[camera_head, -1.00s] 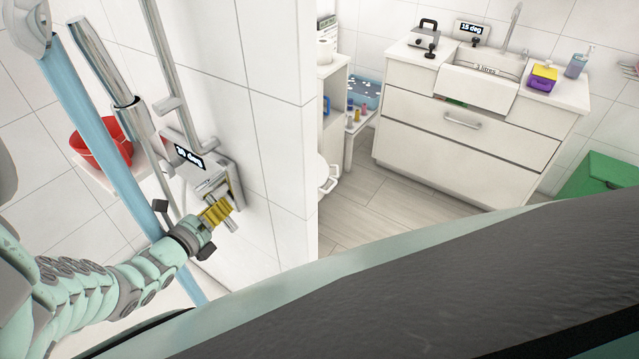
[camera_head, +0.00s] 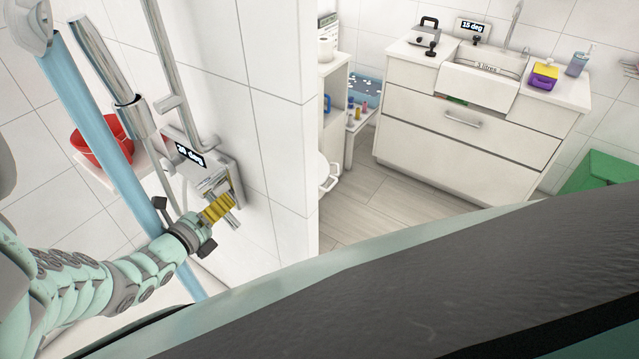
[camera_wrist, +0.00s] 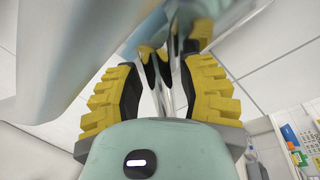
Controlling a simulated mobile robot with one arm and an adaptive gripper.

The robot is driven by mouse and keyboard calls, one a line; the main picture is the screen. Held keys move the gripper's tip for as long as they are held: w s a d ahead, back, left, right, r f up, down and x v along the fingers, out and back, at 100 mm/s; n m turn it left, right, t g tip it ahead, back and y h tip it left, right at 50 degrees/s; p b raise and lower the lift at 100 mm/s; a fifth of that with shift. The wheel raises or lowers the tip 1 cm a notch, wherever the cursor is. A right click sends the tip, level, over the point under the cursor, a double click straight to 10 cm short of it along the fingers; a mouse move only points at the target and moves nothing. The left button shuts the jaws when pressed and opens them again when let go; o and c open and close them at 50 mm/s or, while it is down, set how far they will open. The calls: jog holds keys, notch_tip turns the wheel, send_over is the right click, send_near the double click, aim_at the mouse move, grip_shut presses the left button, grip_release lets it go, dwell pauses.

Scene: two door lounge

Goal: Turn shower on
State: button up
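The chrome shower mixer (camera_head: 213,182) is on the white wall at left, below a small display reading in degrees, its first digits unclear. My gripper (camera_head: 222,208) has yellow ribbed fingers and is at the mixer's front, by its metal handle (camera_head: 233,219). In the wrist view, the fingers (camera_wrist: 163,85) stand apart on both sides of shiny metal parts (camera_wrist: 176,70), with gaps visible. Firm contact cannot be told. A shower head (camera_head: 28,25) is at upper left. A blue, stream-like column (camera_head: 100,130) runs down from it, behind my arm.
A red bowl (camera_head: 105,150) sits on a white ledge behind the blue column. A wall edge separates the shower from a sink cabinet (camera_head: 470,135) at right. A green bin (camera_head: 598,172) stands at far right. Clear floor (camera_head: 375,210) lies between.

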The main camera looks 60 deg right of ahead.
jog(key=shift+o, duration=0.8)
jog(key=v, duration=1.2)
jog(key=shift+f, duration=0.15)
